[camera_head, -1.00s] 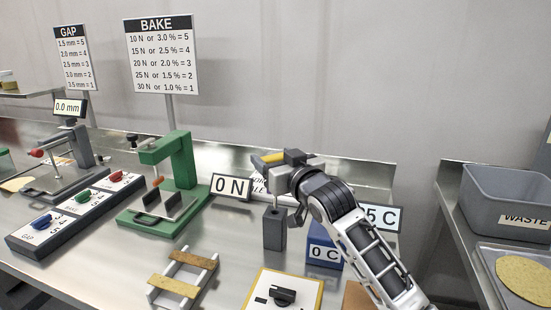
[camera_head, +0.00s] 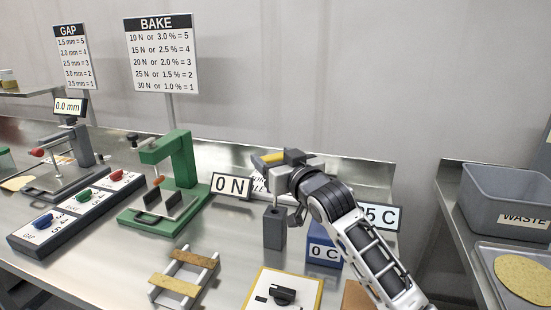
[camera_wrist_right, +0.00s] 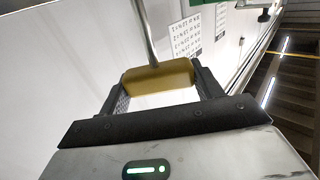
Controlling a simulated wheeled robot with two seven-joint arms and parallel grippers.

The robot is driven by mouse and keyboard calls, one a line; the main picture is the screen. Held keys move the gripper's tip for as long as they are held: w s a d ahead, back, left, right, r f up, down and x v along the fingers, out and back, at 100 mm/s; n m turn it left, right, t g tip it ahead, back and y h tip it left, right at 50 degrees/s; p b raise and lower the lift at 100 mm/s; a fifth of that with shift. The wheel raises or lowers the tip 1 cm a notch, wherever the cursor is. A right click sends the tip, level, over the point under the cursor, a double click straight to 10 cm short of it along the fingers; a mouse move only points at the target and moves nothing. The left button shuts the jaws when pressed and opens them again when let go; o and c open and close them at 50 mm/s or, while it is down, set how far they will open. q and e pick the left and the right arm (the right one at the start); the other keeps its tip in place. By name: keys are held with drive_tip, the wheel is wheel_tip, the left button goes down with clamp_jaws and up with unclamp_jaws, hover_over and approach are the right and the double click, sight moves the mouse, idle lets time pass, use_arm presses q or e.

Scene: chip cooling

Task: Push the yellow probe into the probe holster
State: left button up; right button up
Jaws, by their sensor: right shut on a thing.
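My right gripper (camera_head: 268,161) is shut on the yellow probe (camera_head: 272,157). In the right wrist view, the probe's yellow handle (camera_wrist_right: 158,78) lies across between the two fingers, and its thin metal rod points away from the gripper. A dark grey upright block (camera_head: 274,232), which looks like the probe holster, stands on the bench below the gripper. My left gripper is not in view.
A blue box reading 0 C (camera_head: 325,253) stands right of the block, under my right arm. A 0 N display (camera_head: 231,186) and a green press (camera_head: 172,180) stand to the left. A wooden-slatted rack (camera_head: 184,277) and a knob panel (camera_head: 283,293) lie in front.

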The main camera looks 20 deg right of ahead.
drive_tip(key=shift+p, duration=0.3)
drive_tip(key=shift+f, duration=0.1)
drive_tip(key=shift+f+b, duration=0.3)
drive_tip(key=shift+f, duration=0.05)
drive_tip(key=b, duration=0.3)
hover_over(275, 208)
drive_tip(key=shift+w+d+f, duration=0.1)
drive_tip(key=shift+w+f, duration=0.05)
drive_tip(key=shift+f, duration=2.65)
